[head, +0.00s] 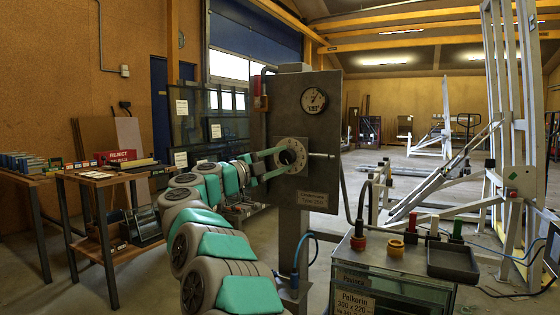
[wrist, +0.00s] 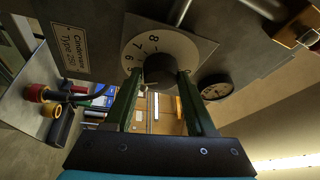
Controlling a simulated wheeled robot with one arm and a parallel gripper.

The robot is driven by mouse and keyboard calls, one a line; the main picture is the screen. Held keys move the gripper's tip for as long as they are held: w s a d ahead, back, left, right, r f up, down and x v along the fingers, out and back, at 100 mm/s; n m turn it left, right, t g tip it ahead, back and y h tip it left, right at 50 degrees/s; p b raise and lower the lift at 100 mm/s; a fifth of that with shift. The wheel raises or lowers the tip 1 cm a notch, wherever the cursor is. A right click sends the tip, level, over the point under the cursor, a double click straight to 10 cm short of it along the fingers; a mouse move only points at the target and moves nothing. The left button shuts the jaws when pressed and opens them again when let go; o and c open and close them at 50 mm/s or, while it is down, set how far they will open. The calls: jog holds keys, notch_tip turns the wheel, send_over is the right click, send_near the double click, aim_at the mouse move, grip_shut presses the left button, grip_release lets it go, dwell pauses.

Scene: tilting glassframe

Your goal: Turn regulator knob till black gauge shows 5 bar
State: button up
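The regulator knob (head: 288,157) is dark and round, in front of a white numbered dial on a grey panel. It also shows in the wrist view (wrist: 159,70), with digits such as 6, 7 and 8 on the dial. My gripper (head: 279,161) reaches the panel from the left. Its fingers (wrist: 160,78) lie on both sides of the knob, which fills the gap between the tips.
A metal rod (head: 321,155) sticks out right of the dial. A red-handled fitting (head: 260,91) is at the panel's left edge. A glass-sided case (head: 390,285) with red and yellow fittings and a dark tray (head: 453,262) stands lower right. Wooden tables (head: 110,178) stand left.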

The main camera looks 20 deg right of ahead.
jog(key=o, duration=0.4)
jog(key=b+v, duration=0.1)
jog(key=v, duration=0.6)
jog(key=shift+s+a+f, duration=0.1)
jog(key=shift+a, duration=0.25)
